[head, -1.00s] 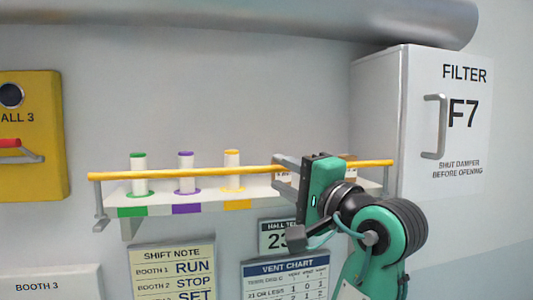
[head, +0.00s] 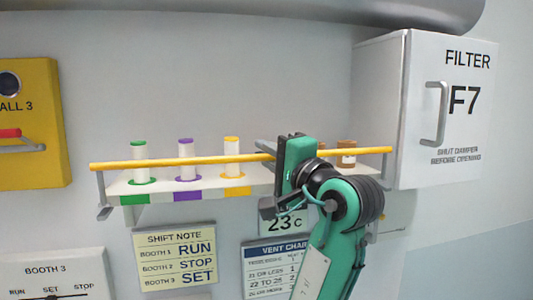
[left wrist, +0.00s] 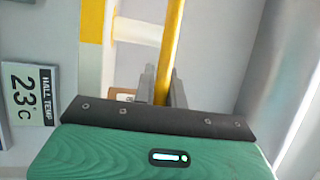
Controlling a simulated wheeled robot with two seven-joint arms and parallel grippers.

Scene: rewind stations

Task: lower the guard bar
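The guard bar (head: 200,161) is a long yellow rod across the front of a white shelf (head: 158,198), level with the lower part of the spools, on a grey arm (head: 102,195) at its left end. My left gripper (head: 266,150) is at the bar, right of its middle. In the left wrist view the bar (left wrist: 172,40) runs between the two grey fingers (left wrist: 163,88), which lie close against both its sides, so the gripper looks shut on it. The fingertips are partly hidden in the head view. My right gripper is not in view.
Spools with green (head: 139,162), purple (head: 186,160) and yellow (head: 232,156) ends stand behind the bar; a brown one (head: 346,155) is at right. A filter cabinet (head: 440,150) juts out at right. Wall signs (head: 176,258) hang below.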

